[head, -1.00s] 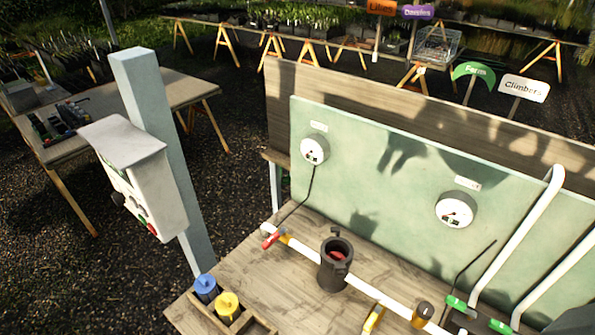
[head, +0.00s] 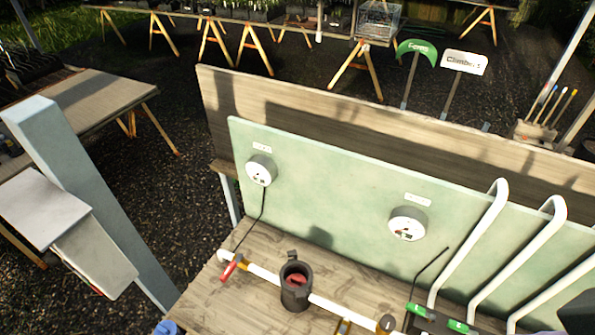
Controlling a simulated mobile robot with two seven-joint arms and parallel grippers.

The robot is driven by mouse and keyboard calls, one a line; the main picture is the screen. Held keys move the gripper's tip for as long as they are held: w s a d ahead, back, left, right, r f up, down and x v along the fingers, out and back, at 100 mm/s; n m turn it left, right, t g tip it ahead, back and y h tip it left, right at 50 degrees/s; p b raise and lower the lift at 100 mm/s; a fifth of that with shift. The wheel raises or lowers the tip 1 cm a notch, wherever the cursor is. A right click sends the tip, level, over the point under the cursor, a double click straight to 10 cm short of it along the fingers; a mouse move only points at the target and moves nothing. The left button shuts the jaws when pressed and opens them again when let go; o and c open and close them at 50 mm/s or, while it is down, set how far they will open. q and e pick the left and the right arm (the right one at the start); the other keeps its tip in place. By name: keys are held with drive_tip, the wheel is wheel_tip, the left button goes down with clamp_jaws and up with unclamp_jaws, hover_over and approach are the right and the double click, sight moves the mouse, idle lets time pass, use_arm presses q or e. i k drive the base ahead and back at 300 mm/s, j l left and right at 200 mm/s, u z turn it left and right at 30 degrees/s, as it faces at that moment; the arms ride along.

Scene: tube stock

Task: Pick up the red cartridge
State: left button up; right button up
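The red cartridge (head: 297,280) shows as a red top inside the open dark cylindrical housing (head: 295,296). The housing stands upright on the white pipe line on the wooden bench. Most of the cartridge is hidden by the housing wall. Neither of my grippers can be made out in the head view.
A red-handled valve (head: 231,267) sits on the pipe left of the housing. A green panel (head: 330,200) with two round gauges stands behind, with white pipes (head: 470,240) and green-handled valves (head: 437,318) at right. A post (head: 85,190) with a box stands at left.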

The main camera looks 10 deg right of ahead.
sight(296, 280)
drive_tip(key=i+j+z, duration=0.15)
drive_tip(key=i+z, duration=0.3)
drive_tip(key=i+j+z, duration=0.25)
drive_tip(key=z, duration=0.2)
drive_tip(key=i+j+z, duration=0.3)
drive_tip(key=z, duration=0.15)
drive_tip(key=i+j+z, duration=0.2)
drive_tip(key=j+z, duration=0.25)
drive_tip(key=i+j+z, duration=0.1)
drive_tip(key=j+z, duration=0.35)
drive_tip(key=k+j+z, duration=0.1)
drive_tip(key=j+z, duration=0.35)
drive_tip(key=k+j+z, duration=0.15)
drive_tip(key=j+z, duration=0.25)
drive_tip(key=j, duration=0.15)
drive_tip(key=k+j+z, duration=0.2)
drive_tip(key=j+z, duration=0.25)
drive_tip(key=k+j+z, duration=0.6)
drive_tip(key=z, duration=0.25)
drive_tip(key=k+j+z, duration=0.15)
drive_tip(key=k+z, duration=0.15)
drive_tip(key=z, duration=0.15)
drive_tip(key=k+z, duration=0.4)
